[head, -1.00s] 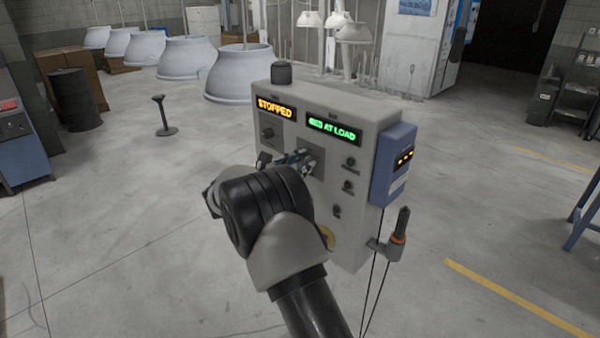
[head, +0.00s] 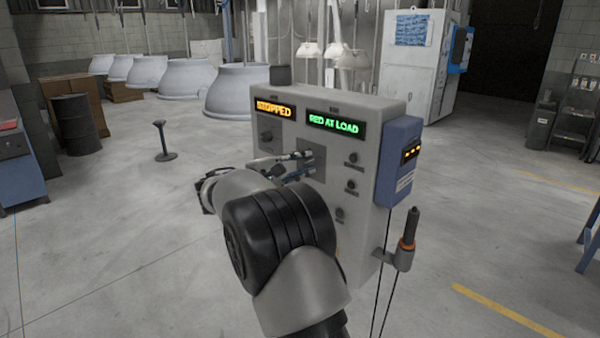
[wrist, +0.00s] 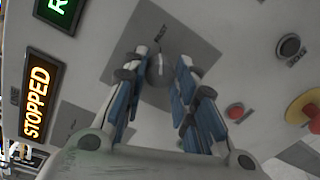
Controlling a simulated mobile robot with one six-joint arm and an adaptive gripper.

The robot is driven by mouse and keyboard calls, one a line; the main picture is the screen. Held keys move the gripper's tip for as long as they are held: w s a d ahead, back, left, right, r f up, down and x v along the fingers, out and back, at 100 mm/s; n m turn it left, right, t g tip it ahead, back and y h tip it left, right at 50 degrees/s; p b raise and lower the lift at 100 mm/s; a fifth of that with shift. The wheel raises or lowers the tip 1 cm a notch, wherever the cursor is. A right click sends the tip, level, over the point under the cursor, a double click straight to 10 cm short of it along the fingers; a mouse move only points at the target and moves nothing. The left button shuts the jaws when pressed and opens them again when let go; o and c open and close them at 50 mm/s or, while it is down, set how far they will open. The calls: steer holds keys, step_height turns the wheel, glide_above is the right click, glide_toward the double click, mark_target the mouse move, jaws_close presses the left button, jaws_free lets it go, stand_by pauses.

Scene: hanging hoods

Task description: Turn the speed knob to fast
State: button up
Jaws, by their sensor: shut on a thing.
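A control box (head: 362,125) stands in the middle of the head view. In the wrist view a small grey knob (wrist: 158,70) sits on a dark square plate (wrist: 192,43). Its label is too small to read, so I cannot tell its setting. My gripper (wrist: 160,78) has its blue fingers on either side of this knob and is shut on it. In the head view my gripper (head: 292,172) reaches the middle dark plate (head: 316,154), and my arm hides the lower panel.
Displays read STOPPED (head: 273,109) and RED AT LOAD (head: 333,125). Another knob (head: 266,136) is at left. The wrist view shows a black control (wrist: 290,46), a red button (wrist: 235,110) and a yellow-ringed red button (wrist: 304,108). A handle (head: 409,235) hangs right.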

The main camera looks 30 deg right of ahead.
stand_by(0.4)
steer(key=o, duration=1.1)
